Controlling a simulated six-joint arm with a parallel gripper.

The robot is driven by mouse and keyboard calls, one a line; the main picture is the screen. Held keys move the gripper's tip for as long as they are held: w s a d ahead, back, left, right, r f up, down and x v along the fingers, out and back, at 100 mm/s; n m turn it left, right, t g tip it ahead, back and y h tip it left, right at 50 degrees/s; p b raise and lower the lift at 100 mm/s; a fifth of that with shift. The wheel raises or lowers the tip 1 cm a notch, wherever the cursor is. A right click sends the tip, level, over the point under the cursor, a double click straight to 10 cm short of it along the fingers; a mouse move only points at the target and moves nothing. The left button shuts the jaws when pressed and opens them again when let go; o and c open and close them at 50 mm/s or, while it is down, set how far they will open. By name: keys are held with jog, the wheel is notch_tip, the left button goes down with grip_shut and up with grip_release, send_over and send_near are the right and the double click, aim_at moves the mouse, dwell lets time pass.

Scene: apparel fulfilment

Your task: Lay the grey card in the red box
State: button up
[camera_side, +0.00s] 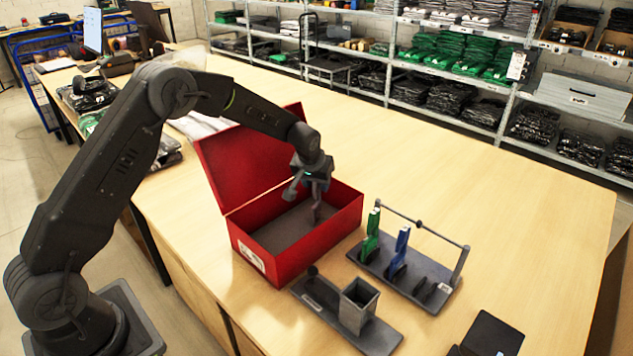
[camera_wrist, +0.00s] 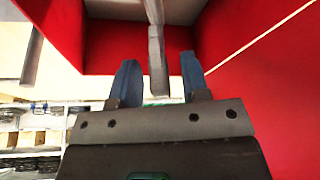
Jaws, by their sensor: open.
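The red box (camera_side: 335,232) stands on the table with its lid (camera_side: 235,165) open; it also fills much of the wrist view (camera_wrist: 280,90). My gripper (camera_side: 316,186) points down over the right part of the box. In the wrist view, its two blue-grey fingers (camera_wrist: 160,80) are open. A thin grey piece, which looks like the grey card (camera_wrist: 157,60), stands nearly edge-on between them, with a visible gap on each side. In the side view, a grey piece shows under the gripper, inside the box walls. Whether it touches the box floor (camera_side: 280,232) I cannot tell.
A grey square cup (camera_side: 358,305) stands on a dark base in front.

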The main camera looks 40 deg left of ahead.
jog(key=s+f+v, duration=0.1)
jog(key=s+v, duration=0.2)
jog(key=v, duration=1.7)
jog(key=s+d+r+m+h, duration=0.1)
jog(key=s+d+m, duration=0.1)
jog(key=s, duration=1.1)
jog(key=s+d+r+m+t, duration=0.1)
jog(key=s+d+r+m, duration=0.1)
jog(key=s, duration=1.2)
jog(key=shift+s+d+r+h, duration=0.3)
jog(key=shift+d+h, duration=0.1)
jog(key=shift+d, duration=0.5)
